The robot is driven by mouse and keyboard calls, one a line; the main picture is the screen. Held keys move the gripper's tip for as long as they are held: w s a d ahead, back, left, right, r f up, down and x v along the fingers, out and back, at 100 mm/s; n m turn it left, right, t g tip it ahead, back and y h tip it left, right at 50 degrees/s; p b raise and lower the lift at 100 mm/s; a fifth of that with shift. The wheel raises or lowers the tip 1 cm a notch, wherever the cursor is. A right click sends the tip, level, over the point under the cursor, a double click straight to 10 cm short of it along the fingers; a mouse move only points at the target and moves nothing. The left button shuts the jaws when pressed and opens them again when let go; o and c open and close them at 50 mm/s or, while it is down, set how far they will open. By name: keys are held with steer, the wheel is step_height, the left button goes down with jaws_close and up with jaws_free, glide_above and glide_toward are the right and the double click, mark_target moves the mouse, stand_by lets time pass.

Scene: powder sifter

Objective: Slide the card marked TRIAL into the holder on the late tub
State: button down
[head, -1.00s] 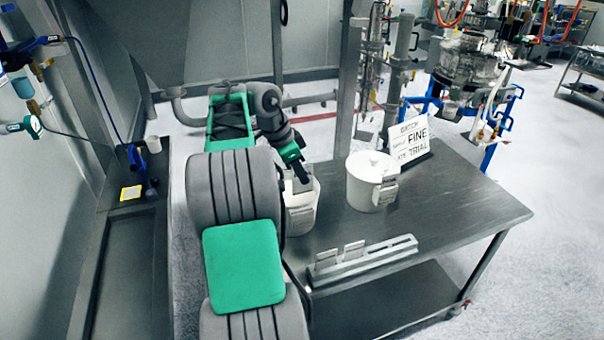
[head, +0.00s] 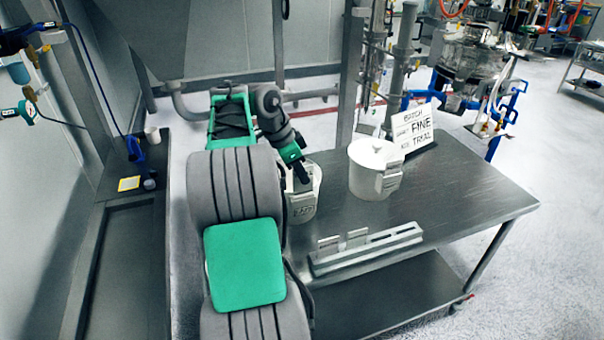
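One white tub (head: 301,207) stands at the table's left edge, partly hidden by my arm. It has a holder on its front with what looks like a marked card (head: 303,211). A second white tub (head: 370,179), with a lid, stands to its right and has a holder (head: 390,182) on its front. I cannot tell from the tubs which is late. My gripper (head: 303,177) points down at the left tub's rim; its fingertips are too small and dark to read. Small upright cards (head: 357,237) stand in a grey rack (head: 368,251) at the front; their markings are unreadable.
A white sign (head: 418,128) behind the right tub reads BATCH, FINE and TRIAL; its smaller words are unclear. The grey table (head: 462,190) is clear on its right. A metal post (head: 352,80) rises behind the table. A bench (head: 125,260) runs along the left.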

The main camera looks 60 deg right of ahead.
mark_target(304, 193)
steer(key=shift+f+b, duration=1.4)
steer(key=shift+f, duration=0.45)
steer(key=shift+f+b, duration=0.7)
steer(key=shift+f, duration=0.1)
